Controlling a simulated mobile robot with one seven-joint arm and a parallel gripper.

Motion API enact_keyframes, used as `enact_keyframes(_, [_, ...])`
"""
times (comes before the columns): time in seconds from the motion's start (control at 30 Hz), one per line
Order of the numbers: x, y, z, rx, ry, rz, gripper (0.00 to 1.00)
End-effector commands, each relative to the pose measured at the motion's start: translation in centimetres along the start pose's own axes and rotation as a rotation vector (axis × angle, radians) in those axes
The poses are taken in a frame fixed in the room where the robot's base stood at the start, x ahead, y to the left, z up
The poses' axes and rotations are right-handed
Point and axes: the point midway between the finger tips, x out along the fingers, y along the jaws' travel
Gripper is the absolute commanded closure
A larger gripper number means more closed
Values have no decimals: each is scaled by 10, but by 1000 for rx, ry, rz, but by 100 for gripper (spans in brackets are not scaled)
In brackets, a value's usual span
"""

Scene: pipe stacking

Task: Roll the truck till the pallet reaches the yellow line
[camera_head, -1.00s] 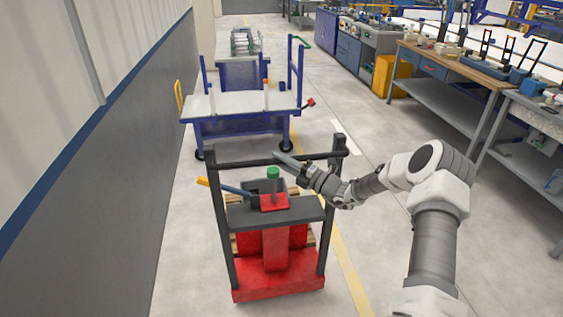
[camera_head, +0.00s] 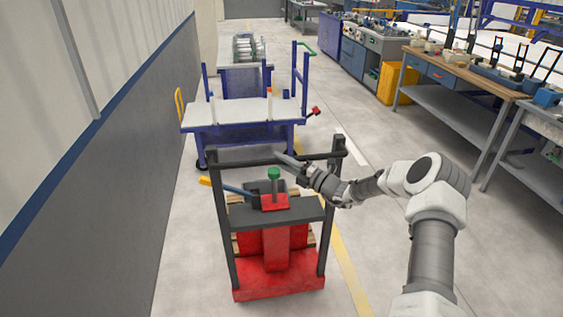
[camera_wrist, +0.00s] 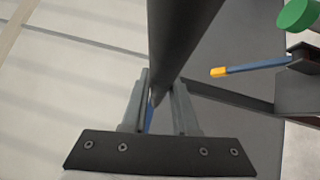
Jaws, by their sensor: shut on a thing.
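The red and black truck (camera_head: 278,277) stands upright in front of me in the head view, with a black frame and a top handle bar (camera_head: 243,161). My gripper (camera_head: 290,160) is shut on this bar, right of its middle. In the wrist view my gripper's fingers (camera_wrist: 160,90) sit on either side of the dark bar (camera_wrist: 182,30). Slivers of the wooden pallet (camera_head: 313,240) show behind the red body; most of it is hidden. A yellow line (camera_head: 347,265) runs lengthwise on the floor, right of the truck. No yellow line across the truck's path is visible.
A blue cart with a pale top (camera_head: 235,112) stands close ahead of the truck. A grey wall (camera_head: 125,190) runs along the left. Workbenches (camera_head: 455,75) line the right, with open floor (camera_head: 390,140) between.

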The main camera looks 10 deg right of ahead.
Motion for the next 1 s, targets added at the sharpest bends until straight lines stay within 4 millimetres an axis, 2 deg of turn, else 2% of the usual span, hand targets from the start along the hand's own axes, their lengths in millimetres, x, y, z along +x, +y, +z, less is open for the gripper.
enact_keyframes(0.4, [0,-2,1,0,-3,-4,100])
enact_keyframes(0.43, [0,-2,1,0,-3,-4,67])
enact_keyframes(0.57, [0,-1,1,0,-2,-3,44])
enact_keyframes(0.87, [-1,-1,1,0,-1,-2,43])
enact_keyframes(1.0, [-12,-1,2,0,-3,-2,43])
